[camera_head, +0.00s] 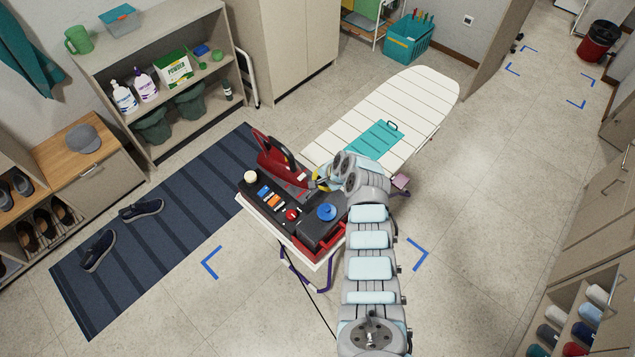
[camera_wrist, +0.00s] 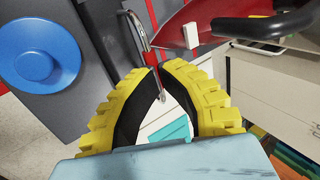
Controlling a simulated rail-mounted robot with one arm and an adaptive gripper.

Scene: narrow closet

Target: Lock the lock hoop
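The lock hoop (camera_wrist: 136,30) is a thin, bent metal rod at the upper middle of the wrist view, beside the dark grey housing of the steam station. Its straight leg runs down between the fingertips of my gripper (camera_wrist: 157,72). The yellow and black fingers curve together, with their tips close on either side of this rod. The red iron (camera_head: 279,163) rests on the steam station (camera_head: 263,207), beside my gripper. The hoop cannot be made out in the head view.
A blue knob (camera_head: 326,212) is on the station's top. The white ironing board (camera_head: 425,88) extends to the upper right, with a teal patch (camera_head: 375,139). In the wrist view, the red iron (camera_wrist: 195,18) and a dark handle (camera_wrist: 265,27) lie close above and right of the fingers.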

